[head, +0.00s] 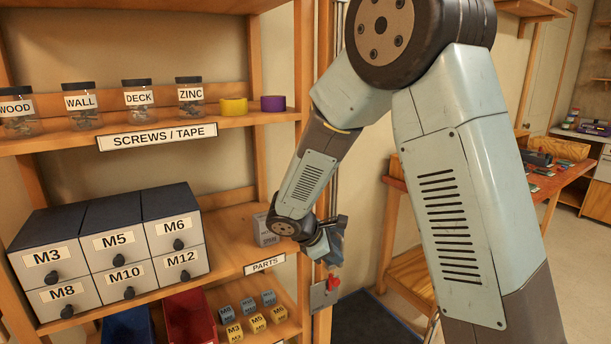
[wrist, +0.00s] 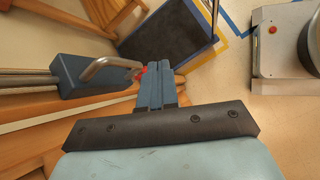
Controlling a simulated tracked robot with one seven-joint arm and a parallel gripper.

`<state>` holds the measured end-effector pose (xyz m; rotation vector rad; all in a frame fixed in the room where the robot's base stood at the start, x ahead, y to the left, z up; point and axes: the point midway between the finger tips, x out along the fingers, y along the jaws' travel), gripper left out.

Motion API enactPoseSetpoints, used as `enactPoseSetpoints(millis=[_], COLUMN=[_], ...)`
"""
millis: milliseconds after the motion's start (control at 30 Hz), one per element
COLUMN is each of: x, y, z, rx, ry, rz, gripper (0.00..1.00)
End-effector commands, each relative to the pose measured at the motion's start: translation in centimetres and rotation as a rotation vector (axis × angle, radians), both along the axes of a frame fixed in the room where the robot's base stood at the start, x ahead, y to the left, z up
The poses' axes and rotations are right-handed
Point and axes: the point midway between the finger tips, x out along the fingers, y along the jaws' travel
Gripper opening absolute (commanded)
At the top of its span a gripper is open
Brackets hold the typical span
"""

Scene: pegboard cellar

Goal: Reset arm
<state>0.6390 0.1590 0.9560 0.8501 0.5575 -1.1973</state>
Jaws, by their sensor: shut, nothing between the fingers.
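My gripper (head: 336,250) hangs at the end of my bent arm, just right of the shelf unit's front post in the head view. In the wrist view my gripper (wrist: 158,68) points away from the camera with its two blue-grey fingers together and nothing between them. A red knob on a grey plate (head: 323,296) is a little below the gripper in the head view. In the wrist view a grey block with a metal handle (wrist: 108,68) lies left of the fingertips, with a bit of red beside them. I cannot tell whether they touch.
The shelf unit holds screw jars (head: 82,107), tape rolls (head: 233,106), labelled drawers (head: 110,250), a red bin (head: 190,318) and small labelled blocks (head: 256,322). A dark platform (wrist: 168,35) lies beyond the fingers. A workbench (head: 560,178) stands right, with open floor nearby.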

Motion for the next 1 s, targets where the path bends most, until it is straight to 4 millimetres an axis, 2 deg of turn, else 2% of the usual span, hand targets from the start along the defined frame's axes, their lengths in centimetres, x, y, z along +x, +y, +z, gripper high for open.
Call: enactPoseSetpoints(millis=[33,100,400,700,1000], x=[-0.4,-1.1,-4.9,-9.6,-14.9], y=[-1.1,-2.4,-7.6,-11.6,-14.3], z=[1.4,2.9,8.9,13.7,17.5], rx=[0.033,0.080,0.279,0.480,0.688], ry=[-0.021,-0.046,-0.156,-0.271,-0.390], rz=[-0.049,-0.119,-0.407,-0.679,-0.931], gripper=[0.00,0.00,0.00,0.00,0.00])
